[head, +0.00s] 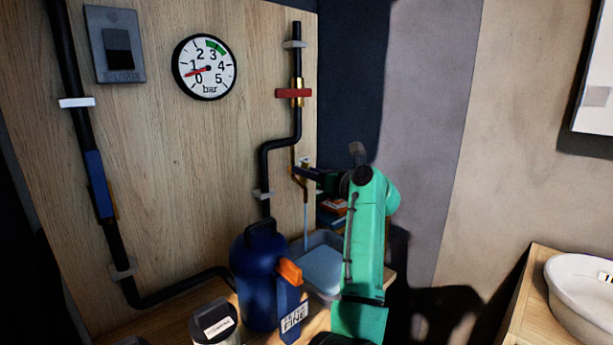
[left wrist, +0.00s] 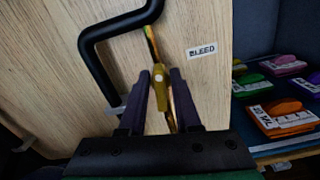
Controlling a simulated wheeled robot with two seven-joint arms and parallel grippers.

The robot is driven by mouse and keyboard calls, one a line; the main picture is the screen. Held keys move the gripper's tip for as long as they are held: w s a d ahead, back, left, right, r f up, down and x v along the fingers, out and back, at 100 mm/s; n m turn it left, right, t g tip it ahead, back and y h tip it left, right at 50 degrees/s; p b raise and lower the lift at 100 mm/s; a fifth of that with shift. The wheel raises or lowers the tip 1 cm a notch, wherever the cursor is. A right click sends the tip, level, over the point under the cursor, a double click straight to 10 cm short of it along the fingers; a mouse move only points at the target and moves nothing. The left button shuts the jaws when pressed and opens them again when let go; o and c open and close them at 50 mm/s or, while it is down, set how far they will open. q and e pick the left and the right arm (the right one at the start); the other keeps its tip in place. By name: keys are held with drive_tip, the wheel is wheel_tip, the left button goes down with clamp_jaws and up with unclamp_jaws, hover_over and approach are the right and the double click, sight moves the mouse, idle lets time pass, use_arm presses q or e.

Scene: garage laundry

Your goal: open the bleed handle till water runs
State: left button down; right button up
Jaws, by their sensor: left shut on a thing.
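The brass bleed valve (head: 305,162) sits on a thin branch of the black pipe, on the wooden panel. In the left wrist view its brass handle (left wrist: 160,88) stands between my dark fingers, beside a label reading BLEED (left wrist: 202,50). My left gripper (head: 305,173) is shut on the handle; the fingers partly hide it in the head view. A thin pale stream (head: 306,226), which looks like water, drops from below the valve into a grey tray (head: 338,240). The gauge (head: 204,67) needle points between 0 and 1 bar. My right gripper is out of view.
A blue jug (head: 254,272) with an orange part stands left of the tray, near a grey canister (head: 214,323). A red valve handle (head: 293,93) is higher on the pipe. A white basin (head: 585,285) stands far right.

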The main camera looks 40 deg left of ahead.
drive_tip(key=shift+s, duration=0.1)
use_arm(q)
drive_tip(key=c, duration=0.9)
unclamp_jaws()
drive_tip(key=shift+a, duration=0.1)
drive_tip(key=shift+d+f, duration=0.1)
drive_tip(key=shift+d, duration=0.25)
drive_tip(key=d, duration=0.4)
drive_tip(key=d+b, duration=0.1)
drive_tip(key=d, duration=0.4)
drive_tip(key=s+d, duration=0.1)
drive_tip(key=d, duration=0.3)
drive_tip(key=shift+s+d+b, duration=0.1)
drive_tip(key=shift+d+b, duration=0.25)
drive_tip(key=shift+d, duration=0.05)
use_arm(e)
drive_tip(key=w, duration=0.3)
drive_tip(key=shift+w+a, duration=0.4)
